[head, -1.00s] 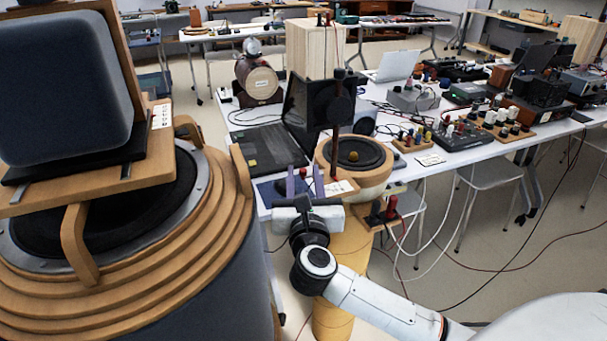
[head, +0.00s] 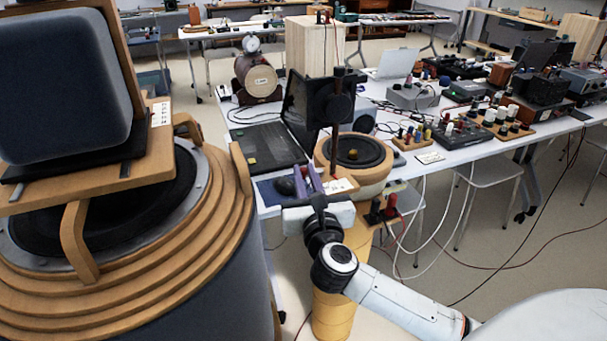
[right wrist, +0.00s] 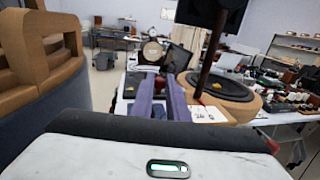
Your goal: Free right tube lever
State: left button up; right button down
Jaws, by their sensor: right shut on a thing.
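My right gripper (head: 308,181) has two purple fingers, close together, beside the round wooden speaker (head: 372,179). The fingers also show in the right wrist view (right wrist: 160,88). They are shut on a small dark-red piece (right wrist: 159,86), probably the tube lever; the fingers hide most of it, so its shape cannot be told. The speaker has a black cone and an upright rod (head: 335,147) carrying a black box (head: 331,102). A yellow tube (head: 334,312) stands below the speaker, partly behind my right arm. My left gripper is out of view.
A large ringed wooden speaker (head: 225,255) fills the left.

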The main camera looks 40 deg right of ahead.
aim_at(330, 187)
jog(key=s+d+n+y, duration=0.1)
jog(key=n+y, duration=0.2)
jog(key=y, duration=0.2)
jog(key=s+d+n+y, duration=0.1)
jog(key=n+y, duration=0.2)
jog(key=y, duration=0.1)
jog(key=s+d+n+y, duration=0.1)
jog(key=n+y, duration=0.2)
jog(key=y, duration=0.2)
jog(key=shift+f+n+y+b, duration=0.1)
jog(key=shift+n+y+b, duration=0.2)
jog(key=shift+b, duration=0.05)
jog(key=shift+s+d+n+g+y+b, duration=0.15)
jog(key=shift+d+n+g+y+b, duration=0.15)
jog(key=shift+n+g+y, duration=0.45)
jog(key=shift+s+d+n+g+y+b, duration=0.15)
jog(key=shift+n+g+y+b, duration=0.15)
jog(key=shift+n+y, duration=0.7)
jog(key=shift+y, duration=0.45)
jog(key=shift+g, duration=0.25)
jog(key=c, duration=1.7)
grip_release()
jog(key=shift+d, duration=0.1)
